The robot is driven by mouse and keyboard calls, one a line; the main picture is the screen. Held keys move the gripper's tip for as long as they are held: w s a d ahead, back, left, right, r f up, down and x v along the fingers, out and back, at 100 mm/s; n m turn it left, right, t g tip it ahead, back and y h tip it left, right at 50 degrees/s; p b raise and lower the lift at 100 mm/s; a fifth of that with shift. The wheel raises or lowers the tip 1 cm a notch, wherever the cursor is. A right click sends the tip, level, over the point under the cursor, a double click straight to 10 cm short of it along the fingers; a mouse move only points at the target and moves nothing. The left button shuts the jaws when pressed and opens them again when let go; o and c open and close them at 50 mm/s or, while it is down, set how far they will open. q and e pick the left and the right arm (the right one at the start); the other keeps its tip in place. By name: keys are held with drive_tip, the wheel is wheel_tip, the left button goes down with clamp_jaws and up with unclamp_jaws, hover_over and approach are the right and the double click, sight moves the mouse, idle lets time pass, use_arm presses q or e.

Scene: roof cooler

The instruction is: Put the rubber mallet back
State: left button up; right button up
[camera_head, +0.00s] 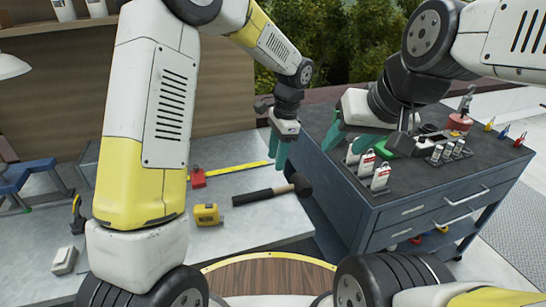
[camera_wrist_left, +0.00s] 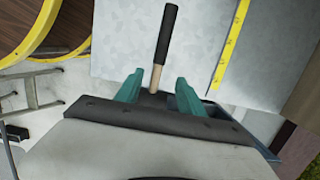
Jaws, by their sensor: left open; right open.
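The rubber mallet (camera_head: 262,195) lies on the grey bench top, its black grip to the left and its dark head at the bench's right edge. My left gripper (camera_head: 277,152) is open above the mallet, fingers pointing down. In the left wrist view the mallet's black grip (camera_wrist_left: 167,35) and pale wooden shaft show in line with the gap between the teal fingers (camera_wrist_left: 157,88); the head is mostly hidden by the gripper body. My right gripper (camera_head: 350,143) is open and empty over the near left part of the blue tool cart's top (camera_head: 430,185).
A yellow tape measure (camera_head: 207,214), a red block (camera_head: 197,178) and a yellow rule (camera_head: 235,168) lie on the bench (camera_head: 255,222). White-and-red packs (camera_head: 380,176) and several small tools stand on the cart. A blue clamp-like stand (camera_head: 30,178) is at far left.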

use_arm(q)
drive_tip(key=s+a+r+n+t+h, duration=0.2)
drive_tip(key=s+a+r+n, duration=0.45)
drive_tip(key=a+r, duration=0.4)
drive_tip(key=s+a+r+n+t+h, duration=0.1)
drive_tip(key=s+a+r+n+t, duration=0.1)
drive_tip(key=s, duration=0.5)
drive_tip(key=s+a+r+n+t+h, duration=0.1)
drive_tip(key=s+a+r+n+t, duration=0.1)
drive_tip(key=s+a+r+n, duration=0.2)
drive_tip(key=s+n, duration=0.1)
drive_tip(key=s, duration=0.2)
drive_tip(key=shift+r+t, duration=0.3)
drive_tip(key=shift+t, duration=0.1)
drive_tip(key=shift+a, duration=0.1)
